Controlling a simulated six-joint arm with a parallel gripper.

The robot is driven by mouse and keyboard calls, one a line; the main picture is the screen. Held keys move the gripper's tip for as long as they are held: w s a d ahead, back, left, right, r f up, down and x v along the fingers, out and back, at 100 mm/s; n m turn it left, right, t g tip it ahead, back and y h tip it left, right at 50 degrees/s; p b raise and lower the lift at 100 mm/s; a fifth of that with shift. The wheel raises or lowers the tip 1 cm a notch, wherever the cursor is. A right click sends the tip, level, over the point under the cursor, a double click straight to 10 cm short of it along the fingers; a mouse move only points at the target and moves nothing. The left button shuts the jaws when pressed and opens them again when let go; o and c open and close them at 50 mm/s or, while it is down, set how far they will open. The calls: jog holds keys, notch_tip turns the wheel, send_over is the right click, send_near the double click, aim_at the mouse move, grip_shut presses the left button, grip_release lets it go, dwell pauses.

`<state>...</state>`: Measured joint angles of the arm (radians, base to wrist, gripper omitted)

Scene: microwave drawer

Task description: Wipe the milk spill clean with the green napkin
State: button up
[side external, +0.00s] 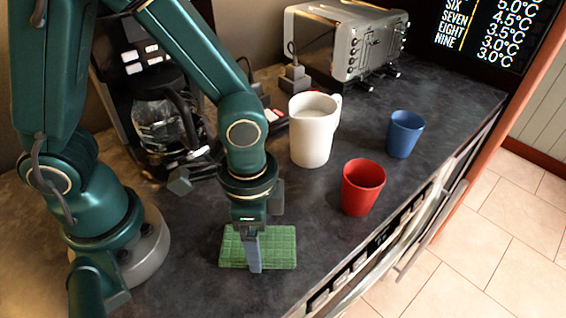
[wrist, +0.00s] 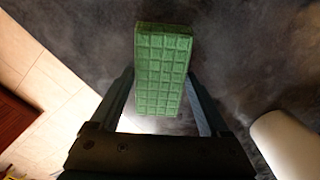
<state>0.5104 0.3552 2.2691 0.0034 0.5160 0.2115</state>
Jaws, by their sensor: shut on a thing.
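The green napkin (side external: 283,247), a thick block with a grid pattern, lies flat on or just above the dark counter in the side view. My gripper (side external: 254,266) points down at it, with a finger against its near side. In the wrist view the napkin (wrist: 163,60) sits between my two fingers, and my gripper is shut on it. A whitish patch (wrist: 150,125) shows beside the napkin between the fingers; it may be the milk spill, partly hidden. I cannot make out a spill in the side view.
A white pitcher (side external: 313,140), a red cup (side external: 362,188) and a blue cup (side external: 404,134) stand upright to the right. A toaster (side external: 350,45) and coffee maker (side external: 160,110) stand behind. The counter's front edge is at the lower right. Bare counter (side external: 205,290) lies left of the napkin.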

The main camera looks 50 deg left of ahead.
aim_at(232, 257)
jog(key=shift+s+a, duration=0.15)
jog(key=shift+s, duration=2.1)
jog(key=shift+w+r, duration=0.15)
jog(key=shift+r, duration=3.9)
